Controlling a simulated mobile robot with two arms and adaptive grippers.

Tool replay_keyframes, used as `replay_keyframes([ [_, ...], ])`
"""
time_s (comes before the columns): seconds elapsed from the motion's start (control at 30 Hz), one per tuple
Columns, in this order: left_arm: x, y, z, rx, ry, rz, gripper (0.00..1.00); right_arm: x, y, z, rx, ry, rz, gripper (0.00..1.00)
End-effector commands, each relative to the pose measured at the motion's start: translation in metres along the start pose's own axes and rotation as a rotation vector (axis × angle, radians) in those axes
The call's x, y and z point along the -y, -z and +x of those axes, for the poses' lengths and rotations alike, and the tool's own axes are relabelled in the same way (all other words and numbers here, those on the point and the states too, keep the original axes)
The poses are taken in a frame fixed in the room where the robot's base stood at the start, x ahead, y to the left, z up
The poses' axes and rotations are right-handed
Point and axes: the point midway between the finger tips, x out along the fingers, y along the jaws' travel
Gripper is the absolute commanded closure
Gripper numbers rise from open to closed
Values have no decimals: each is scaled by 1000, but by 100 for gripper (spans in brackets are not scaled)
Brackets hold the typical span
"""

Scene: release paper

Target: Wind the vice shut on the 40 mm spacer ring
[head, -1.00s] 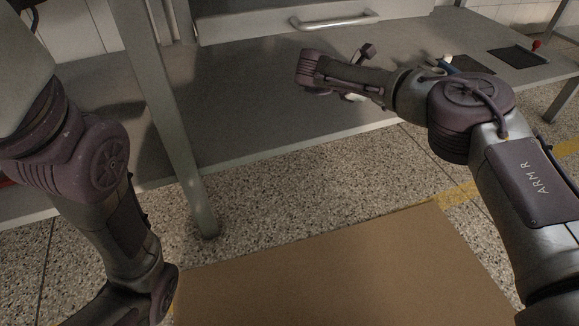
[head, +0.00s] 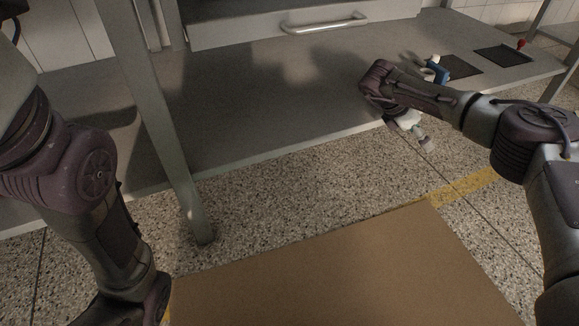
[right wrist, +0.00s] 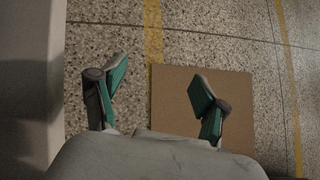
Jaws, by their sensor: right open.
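A small blue object (head: 439,73) with a pale top, possibly the vice, stands on the grey bench beyond my right arm and is partly hidden. I cannot make out its jaws or a spacer ring. My right gripper (head: 424,139) hangs low off the bench's front edge, nearer than the blue object and apart from it. In the right wrist view its two green-padded fingers (right wrist: 160,92) are spread, with nothing between them and only floor beyond. My left arm comes down at the left; its gripper is outside the view.
The grey bench (head: 270,110) has a long bare top. Two dark square mats (head: 503,56) and a small red-topped item (head: 521,44) are at its right. A bench leg (head: 185,185) stands at left centre. A brown board (head: 340,265) lies on the speckled floor.

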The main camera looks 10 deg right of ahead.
Motion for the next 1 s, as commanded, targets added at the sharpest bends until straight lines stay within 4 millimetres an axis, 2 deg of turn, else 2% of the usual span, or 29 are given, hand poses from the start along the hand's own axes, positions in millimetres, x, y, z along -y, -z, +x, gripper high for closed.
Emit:
replay_keyframes([
  [0.1, 0, 0, 0, 0, 0, 0, 26, 4, 22, 3, -107, -17, -77, 26],
  [0.37, 0, 0, 0, 0, 0, 0, 26, 8, 73, -10, -303, -85, -234, 26],
  [0.67, 0, 0, 0, 0, 0, 0, 26, 15, 125, -40, -506, -184, -395, 26],
  [1.0, 0, 0, 0, 0, 0, 0, 26, 28, 175, -84, -718, -314, -558, 26],
])
